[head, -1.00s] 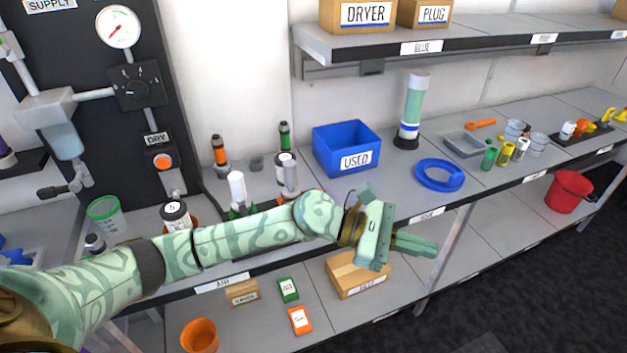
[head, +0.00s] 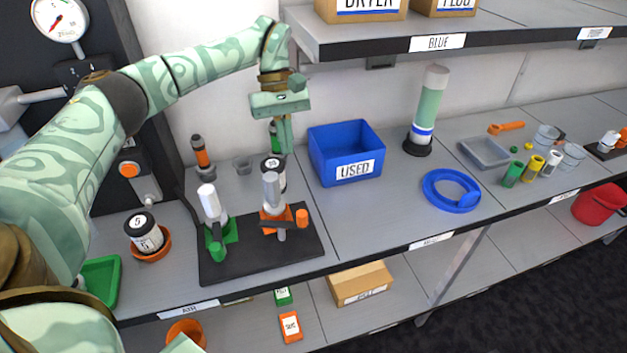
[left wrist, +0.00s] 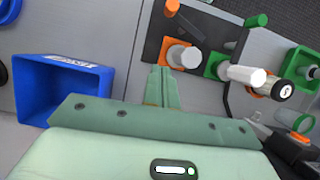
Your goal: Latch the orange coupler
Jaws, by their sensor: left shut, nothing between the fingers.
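The orange coupler (head: 270,216) stands upright on a black base plate (head: 235,264), with a grey cylinder in it and an orange-ended lever (head: 301,217) at its right. It also shows in the left wrist view (left wrist: 178,54), just beyond the fingertips. A green coupler (head: 218,236) with a white cylinder stands left of it on the same plate. My left gripper (head: 285,146) points down behind and above the orange coupler, apart from it. Its fingers are together and empty, as in the left wrist view (left wrist: 162,74). My right gripper is not in view.
The blue USED bin (head: 345,168) stands close to the right of my left gripper. Orange-tipped (head: 202,152) and partly hidden green-tipped fittings stand behind. A labelled canister (head: 143,232) is at the left. Shelf edges lie above and in front; the bench in front of the bin is clear.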

